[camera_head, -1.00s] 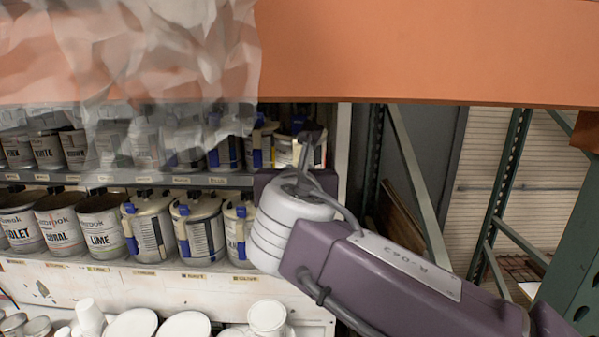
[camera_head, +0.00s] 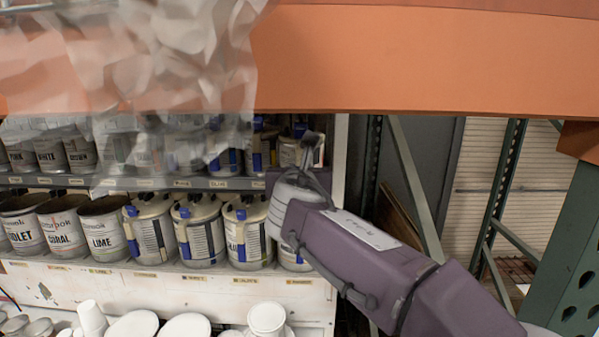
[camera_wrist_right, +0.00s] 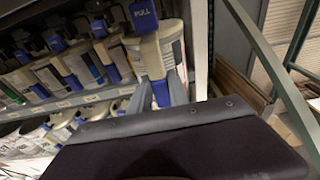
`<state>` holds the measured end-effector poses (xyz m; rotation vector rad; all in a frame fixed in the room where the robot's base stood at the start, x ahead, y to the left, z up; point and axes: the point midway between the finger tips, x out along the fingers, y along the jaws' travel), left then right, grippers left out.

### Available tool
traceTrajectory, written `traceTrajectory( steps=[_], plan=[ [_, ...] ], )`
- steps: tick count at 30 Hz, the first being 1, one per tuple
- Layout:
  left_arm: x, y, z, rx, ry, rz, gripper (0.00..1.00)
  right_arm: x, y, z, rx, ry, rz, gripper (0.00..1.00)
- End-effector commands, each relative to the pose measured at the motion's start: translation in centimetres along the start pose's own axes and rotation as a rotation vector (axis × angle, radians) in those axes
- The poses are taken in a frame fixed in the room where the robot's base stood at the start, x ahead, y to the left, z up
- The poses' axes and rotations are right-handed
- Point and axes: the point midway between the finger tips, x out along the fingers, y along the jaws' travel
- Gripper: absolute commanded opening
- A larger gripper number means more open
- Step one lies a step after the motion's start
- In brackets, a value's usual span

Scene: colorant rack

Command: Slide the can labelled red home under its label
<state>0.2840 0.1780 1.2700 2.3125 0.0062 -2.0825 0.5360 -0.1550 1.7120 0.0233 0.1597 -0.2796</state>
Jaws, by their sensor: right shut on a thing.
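A pale can (camera_head: 289,153) with a blue part and a dark lid fitting stands at the right end of the upper shelf, beside the upright. I cannot read its name, so I cannot tell if it is the red one. My right gripper reaches this can from the front, with the wrist hiding much of its lower part in the head view. In the right wrist view, the gripper (camera_wrist_right: 160,96) is shut on the can (camera_wrist_right: 168,50), its fingers below a blue PULL tab (camera_wrist_right: 143,15). My left gripper is not in view.
Several cans stand close on the left along the upper shelf (camera_head: 225,184). Lower-shelf cans, including the LIME can (camera_head: 104,235), stand below. The white upright (camera_head: 340,160) is close on the right. An orange beam (camera_head: 420,60) crosses above, and a translucent sheet (camera_head: 170,70) hangs at upper left.

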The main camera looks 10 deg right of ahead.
Motion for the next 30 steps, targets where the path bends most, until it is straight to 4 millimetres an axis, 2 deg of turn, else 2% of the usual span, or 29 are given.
traceTrajectory(
  steps=[1, 9, 13, 19, 30],
  plan=[
    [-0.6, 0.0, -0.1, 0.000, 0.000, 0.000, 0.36, 0.6, -0.1, 0.7, 0.000, -0.005, -0.002, 0.00],
    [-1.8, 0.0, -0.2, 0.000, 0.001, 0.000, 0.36, 3.8, -0.1, 1.2, 0.000, -0.006, 0.000, 0.00],
    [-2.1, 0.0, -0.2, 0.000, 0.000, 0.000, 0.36, 4.7, -0.1, 1.3, 0.002, -0.006, 0.000, 0.00],
    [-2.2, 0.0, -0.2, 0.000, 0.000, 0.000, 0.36, 5.4, 0.0, 1.3, 0.001, -0.006, 0.002, 0.00],
    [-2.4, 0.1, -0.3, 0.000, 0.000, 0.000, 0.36, 5.2, 0.0, 1.5, 0.001, -0.007, 0.002, 0.00]
  ],
)
